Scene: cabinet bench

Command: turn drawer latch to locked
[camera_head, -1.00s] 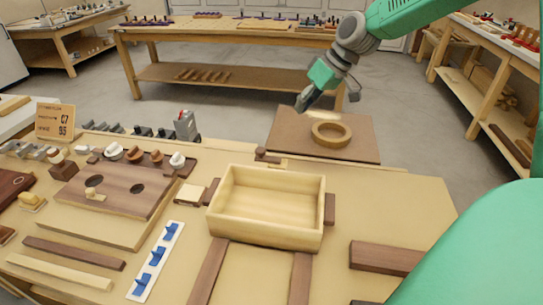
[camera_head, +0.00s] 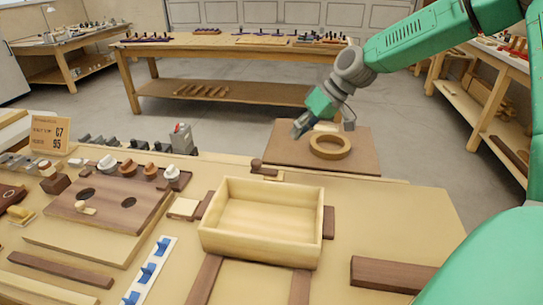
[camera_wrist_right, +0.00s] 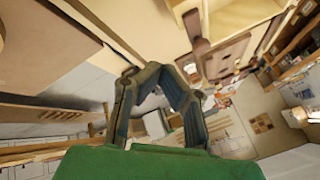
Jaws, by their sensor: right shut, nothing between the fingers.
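The pale wooden drawer box (camera_head: 211,240) sits open at the top on the bench, between dark wood strips. A small dark brown wooden piece (camera_head: 257,165), which looks like the latch, lies just behind the drawer's back wall. Its turn position is too small to tell. The drawer also shows there at the upper right (camera_wrist_right: 240,18). My left gripper is not in view.
A brown board (camera_head: 360,164) with a wooden ring (camera_head: 330,146) lies behind the drawer. A board with knobs (camera_head: 108,210) and a white strip with blue hooks (camera_head: 150,272) are at left. A dark block (camera_head: 392,275) lies at right. The bench right of the drawer is mostly clear.

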